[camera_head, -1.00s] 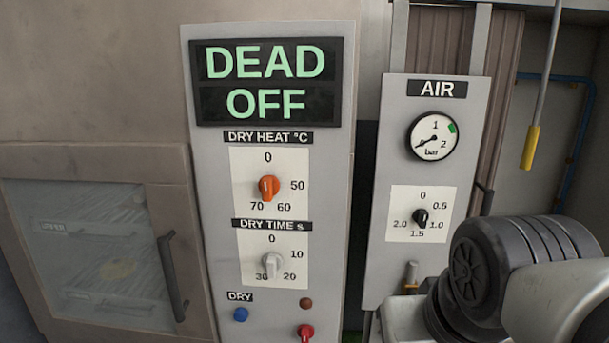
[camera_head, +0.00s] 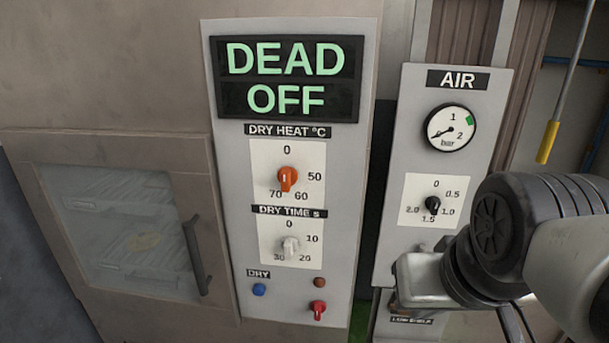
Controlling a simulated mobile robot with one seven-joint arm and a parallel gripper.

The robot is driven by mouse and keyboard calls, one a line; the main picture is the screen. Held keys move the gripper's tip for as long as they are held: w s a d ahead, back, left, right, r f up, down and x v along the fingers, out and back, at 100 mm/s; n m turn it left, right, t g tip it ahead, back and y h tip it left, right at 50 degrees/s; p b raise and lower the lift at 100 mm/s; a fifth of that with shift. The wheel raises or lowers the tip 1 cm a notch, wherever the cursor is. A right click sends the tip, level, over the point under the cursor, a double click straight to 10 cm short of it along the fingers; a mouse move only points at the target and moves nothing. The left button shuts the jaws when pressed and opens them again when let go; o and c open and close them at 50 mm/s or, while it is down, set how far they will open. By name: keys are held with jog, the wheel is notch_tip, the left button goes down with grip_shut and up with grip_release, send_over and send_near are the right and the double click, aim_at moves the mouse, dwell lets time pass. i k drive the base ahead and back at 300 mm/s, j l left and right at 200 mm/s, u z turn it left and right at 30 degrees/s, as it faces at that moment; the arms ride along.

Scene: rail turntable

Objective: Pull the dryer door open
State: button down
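The dryer door (camera_head: 115,290) is a brown-grey panel with a glass window (camera_head: 125,228) at the left of the head view. It looks shut. Its dark vertical handle (camera_head: 196,255) is on the door's right edge. Wire racks show dimly behind the glass, with a small tan patch on one of them. My arm enters at the lower right, well to the right of the door and apart from the handle. My gripper's fingertips are not in view.
The control panel (camera_head: 230,180) right of the door reads DEAD and OFF, with an orange heat knob (camera_head: 287,178), a white time knob (camera_head: 290,246), a blue button (camera_head: 259,289) and a red knob (camera_head: 318,309). An AIR panel (camera_head: 390,225) with a gauge (camera_head: 451,127) stands further right. A yellow-ended pull rod (camera_head: 547,142) hangs there.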

aim_at(188, 158)
jog(key=u, duration=1.6)
jog(key=i+j+u, duration=0.25)
jog(key=i+u, duration=0.25)
